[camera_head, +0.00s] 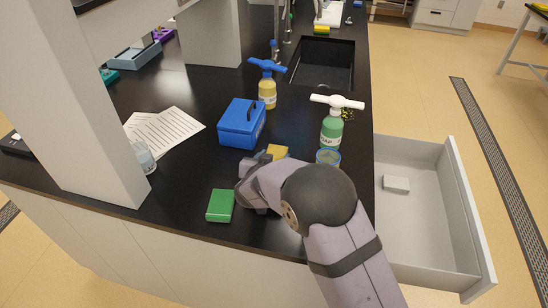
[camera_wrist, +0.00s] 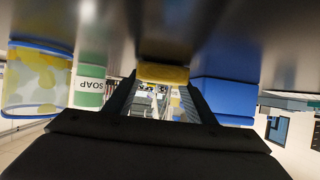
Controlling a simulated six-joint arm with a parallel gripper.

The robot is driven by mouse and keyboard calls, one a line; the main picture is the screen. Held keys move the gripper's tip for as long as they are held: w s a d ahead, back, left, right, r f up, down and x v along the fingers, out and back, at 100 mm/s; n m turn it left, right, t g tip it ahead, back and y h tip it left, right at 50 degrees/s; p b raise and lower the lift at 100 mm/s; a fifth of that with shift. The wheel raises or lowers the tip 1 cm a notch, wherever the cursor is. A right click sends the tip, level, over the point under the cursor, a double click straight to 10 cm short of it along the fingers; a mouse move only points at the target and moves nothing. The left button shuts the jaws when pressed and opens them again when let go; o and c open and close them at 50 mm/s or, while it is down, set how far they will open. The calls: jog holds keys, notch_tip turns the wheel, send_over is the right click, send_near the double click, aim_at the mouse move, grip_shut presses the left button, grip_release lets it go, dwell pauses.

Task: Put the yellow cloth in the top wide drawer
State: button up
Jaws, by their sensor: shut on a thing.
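The yellow cloth (camera_head: 277,151) is a small folded block at the counter, just beyond my wrist and right of the blue box. In the wrist view the cloth (camera_wrist: 163,73) spans the space between the fingertips of my gripper (camera_wrist: 163,82). My gripper is shut on it; in the head view my own arm hides the fingers and part of the cloth. I cannot tell whether the cloth touches the counter. A wide white drawer (camera_head: 425,250) stands pulled out at the right side of the counter, with a small white block (camera_head: 396,184) inside.
The blue box (camera_head: 242,122) is close left of the cloth. A yellow-liquid bottle (camera_head: 267,92) is behind. A green block (camera_head: 220,205) lies near the front edge. Most of the drawer floor is bare.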

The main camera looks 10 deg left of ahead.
jog(key=shift+f, duration=0.15)
jog(key=o, duration=1.1)
jog(key=b+v, duration=0.1)
jog(key=v, duration=0.9)
jog(key=shift+s+r, duration=0.25)
jog(key=shift+s, duration=0.05)
jog(key=shift+o, duration=0.6)
jog(key=shift+s+r, duration=0.3)
jog(key=shift+s, duration=0.3)
